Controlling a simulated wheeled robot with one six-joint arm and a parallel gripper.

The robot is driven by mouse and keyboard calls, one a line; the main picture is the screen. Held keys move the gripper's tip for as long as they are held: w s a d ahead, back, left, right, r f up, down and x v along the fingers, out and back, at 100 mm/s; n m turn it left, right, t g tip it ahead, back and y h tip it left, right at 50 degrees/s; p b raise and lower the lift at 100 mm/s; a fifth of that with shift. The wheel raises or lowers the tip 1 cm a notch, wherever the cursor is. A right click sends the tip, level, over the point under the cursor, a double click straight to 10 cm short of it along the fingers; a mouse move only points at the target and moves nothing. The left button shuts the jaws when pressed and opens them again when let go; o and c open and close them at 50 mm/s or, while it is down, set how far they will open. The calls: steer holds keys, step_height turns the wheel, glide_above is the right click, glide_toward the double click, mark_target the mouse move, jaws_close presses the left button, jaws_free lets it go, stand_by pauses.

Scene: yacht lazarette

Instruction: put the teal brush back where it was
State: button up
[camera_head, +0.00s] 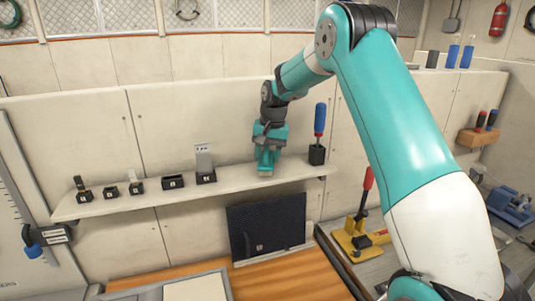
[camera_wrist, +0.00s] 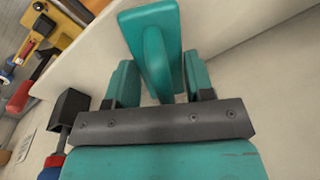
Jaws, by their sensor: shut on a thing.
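My gripper (camera_head: 269,146) is shut on the teal brush (camera_head: 266,165), over the right part of the pale shelf (camera_head: 240,176). The brush hangs below the jaws, its lower end close to the shelf top; I cannot tell whether it touches. In the wrist view the brush (camera_wrist: 151,32) shows as a teal handle and a broad flat part between the two fingers of my gripper (camera_wrist: 158,80). Its bristles are not clearly visible.
A black holder (camera_head: 316,155) with a blue-handled tool (camera_head: 320,118) stands right of the brush. A black holder (camera_head: 206,177) with a pale upright piece (camera_head: 203,157) stands to its left. An empty-looking black box (camera_head: 173,181) and several smaller holders stand farther left.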

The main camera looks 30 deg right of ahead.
steer(key=shift+f+b, duration=0.3)
steer(key=shift+f, duration=0.15)
steer(key=o, duration=1)
steer(key=r, duration=0.5)
steer(key=s+d+r, duration=0.1)
steer(key=r, duration=1.1)
steer(key=shift+s+d+r, duration=0.15)
steer(key=shift+s+d, duration=0.15)
steer(key=shift+s, duration=0.05)
